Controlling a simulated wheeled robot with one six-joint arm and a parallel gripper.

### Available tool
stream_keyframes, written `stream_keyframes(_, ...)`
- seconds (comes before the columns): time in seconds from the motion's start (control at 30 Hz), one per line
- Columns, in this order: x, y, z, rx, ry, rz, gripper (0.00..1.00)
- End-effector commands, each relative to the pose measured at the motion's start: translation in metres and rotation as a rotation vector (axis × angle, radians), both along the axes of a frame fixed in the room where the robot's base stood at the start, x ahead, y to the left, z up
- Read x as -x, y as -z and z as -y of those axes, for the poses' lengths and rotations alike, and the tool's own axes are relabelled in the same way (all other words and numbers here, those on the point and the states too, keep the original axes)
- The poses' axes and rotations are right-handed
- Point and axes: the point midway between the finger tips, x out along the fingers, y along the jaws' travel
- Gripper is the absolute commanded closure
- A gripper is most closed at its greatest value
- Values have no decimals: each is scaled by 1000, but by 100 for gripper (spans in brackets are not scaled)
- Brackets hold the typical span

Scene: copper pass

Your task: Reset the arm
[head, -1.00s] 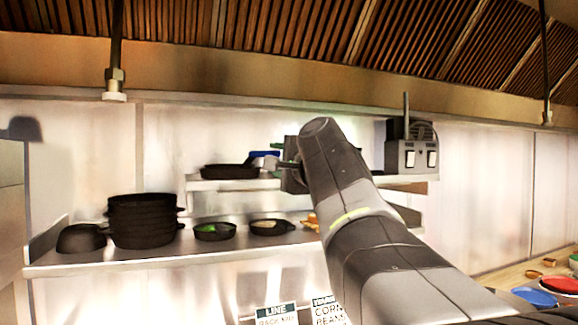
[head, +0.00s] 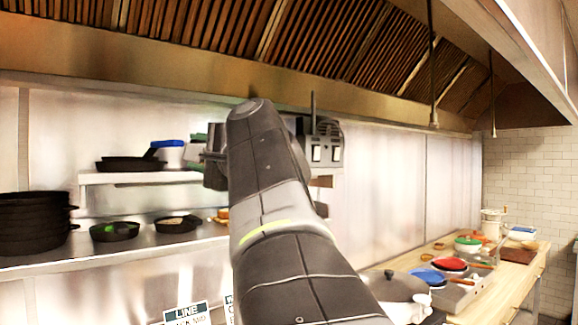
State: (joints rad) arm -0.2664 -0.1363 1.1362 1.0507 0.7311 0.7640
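My arm rises from the bottom of the head view, up past the steel shelves, and its upper end reaches in front of the back wall. My gripper (head: 212,160) shows only as a dark part jutting out left of the arm's upper end. Most of it is hidden behind the arm, so its fingers and anything between them cannot be made out.
A lower steel shelf (head: 150,245) holds stacked black pots (head: 35,222) and two small pans (head: 115,231). An upper shelf (head: 130,178) holds a black pan (head: 130,164) and a blue-lidded tub (head: 170,154). A wooden counter (head: 505,275) with bowls stands right.

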Motion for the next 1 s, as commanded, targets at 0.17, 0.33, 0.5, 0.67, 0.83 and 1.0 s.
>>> stream_keyframes(0.17,-8,-3,-10,1,-2,-2,60)
stream_keyframes(0.33,-26,-8,-33,2,-4,-4,60)
stream_keyframes(0.5,-47,-12,-59,2,-3,-4,60)
stream_keyframes(0.67,-67,-16,-84,2,-3,-4,60)
stream_keyframes(0.83,-85,-18,-106,3,-2,-2,60)
stream_keyframes(1.0,-86,-27,-107,2,0,0,60)
